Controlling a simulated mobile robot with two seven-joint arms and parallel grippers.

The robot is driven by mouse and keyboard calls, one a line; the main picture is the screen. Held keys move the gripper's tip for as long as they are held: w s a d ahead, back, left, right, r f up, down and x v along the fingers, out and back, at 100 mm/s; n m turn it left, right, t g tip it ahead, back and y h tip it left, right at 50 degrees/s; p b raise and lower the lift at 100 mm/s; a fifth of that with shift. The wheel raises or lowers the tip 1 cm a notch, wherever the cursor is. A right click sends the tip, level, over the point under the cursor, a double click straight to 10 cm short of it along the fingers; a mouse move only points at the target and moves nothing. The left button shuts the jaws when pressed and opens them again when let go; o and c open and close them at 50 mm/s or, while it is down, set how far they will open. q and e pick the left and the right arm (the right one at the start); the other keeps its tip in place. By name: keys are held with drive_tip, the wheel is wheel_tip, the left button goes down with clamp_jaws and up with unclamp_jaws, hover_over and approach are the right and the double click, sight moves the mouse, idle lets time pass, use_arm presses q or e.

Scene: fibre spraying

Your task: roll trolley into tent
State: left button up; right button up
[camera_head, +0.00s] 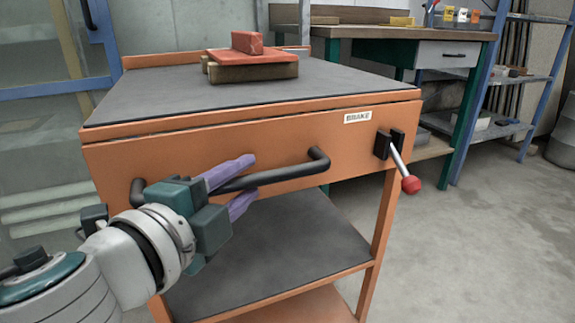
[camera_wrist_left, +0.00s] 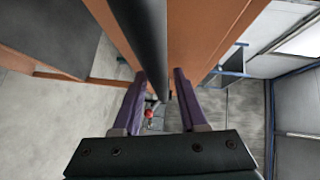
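The orange trolley (camera_head: 230,140) stands before me with a dark grey top and a lower shelf. Its black bar handle (camera_head: 285,173) runs across the front panel and also shows in the left wrist view (camera_wrist_left: 150,40). My left gripper (camera_head: 256,176) has its purple fingers above and below the handle's left part. In the left wrist view the fingers (camera_wrist_left: 160,72) stand apart with the bar between them and some gap visible. The brake lever (camera_head: 397,157), under a BRAKE label, tilts down to the right with a red knob (camera_head: 411,185). The right gripper is out of view. No tent is clearly identifiable.
A red block-like piece on a wooden base (camera_head: 252,62) lies on the trolley top. A workbench (camera_head: 400,32) and blue shelving (camera_head: 515,70) stand behind right. A blue-framed glazed panel (camera_head: 50,92) is at left. Concrete floor (camera_head: 470,245) is clear at right.

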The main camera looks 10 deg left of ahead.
use_arm(q)
clamp_jaws()
idle(1.1)
